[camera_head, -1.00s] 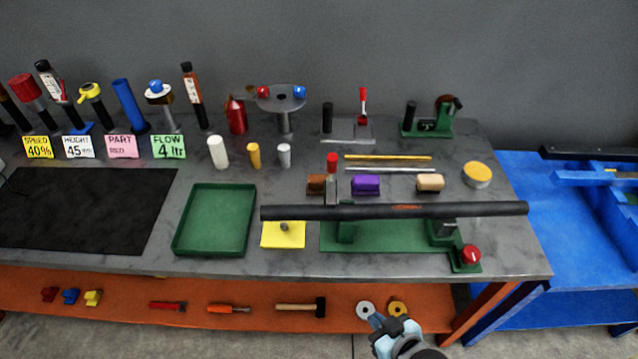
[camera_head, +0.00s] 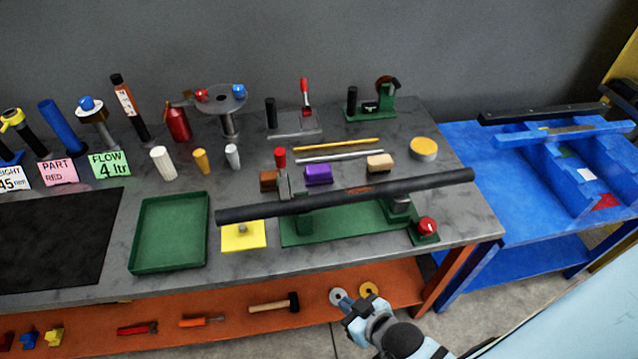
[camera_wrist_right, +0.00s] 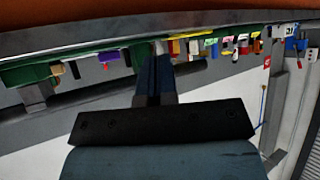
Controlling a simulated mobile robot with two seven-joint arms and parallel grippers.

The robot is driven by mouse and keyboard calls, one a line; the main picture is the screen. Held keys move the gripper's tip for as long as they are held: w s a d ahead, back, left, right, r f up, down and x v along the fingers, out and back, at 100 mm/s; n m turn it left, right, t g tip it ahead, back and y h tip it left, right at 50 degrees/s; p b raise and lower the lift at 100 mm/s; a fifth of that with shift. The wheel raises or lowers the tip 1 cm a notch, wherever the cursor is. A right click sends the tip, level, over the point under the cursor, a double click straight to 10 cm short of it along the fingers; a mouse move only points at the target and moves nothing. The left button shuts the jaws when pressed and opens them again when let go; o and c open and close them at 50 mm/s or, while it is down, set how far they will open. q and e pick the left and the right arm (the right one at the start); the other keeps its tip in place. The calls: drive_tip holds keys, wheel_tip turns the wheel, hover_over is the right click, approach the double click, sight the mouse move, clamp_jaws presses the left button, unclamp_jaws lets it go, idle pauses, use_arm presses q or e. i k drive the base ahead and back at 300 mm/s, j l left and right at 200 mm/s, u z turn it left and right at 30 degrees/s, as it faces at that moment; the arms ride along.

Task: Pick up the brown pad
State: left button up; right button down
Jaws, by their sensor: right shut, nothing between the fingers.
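The brown pad (camera_head: 268,180) is a small dark brown block on the grey table, behind the long black bar. It stands at the left end of a row with a purple pad (camera_head: 318,174) and a tan pad (camera_head: 380,162). A red-topped upright part stands right beside it. My right gripper (camera_head: 343,301) is shut and empty, in front of the table's front edge and well apart from the pad. In the right wrist view its fingers (camera_wrist_right: 155,80) are together with nothing between them. My left gripper is not in view.
The long black bar (camera_head: 345,198) lies across a green fixture (camera_head: 345,228) in front of the pads. A green tray (camera_head: 168,233) and a yellow plate (camera_head: 243,236) lie to the left. An orange shelf (camera_head: 225,318) runs below. A blue bench (camera_head: 480,180) stands at right.

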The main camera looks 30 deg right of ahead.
sight(267, 178)
drive_tip(key=j+z, duration=0.45)
drive_tip(key=j, duration=2.05)
drive_tip(key=i, duration=0.05)
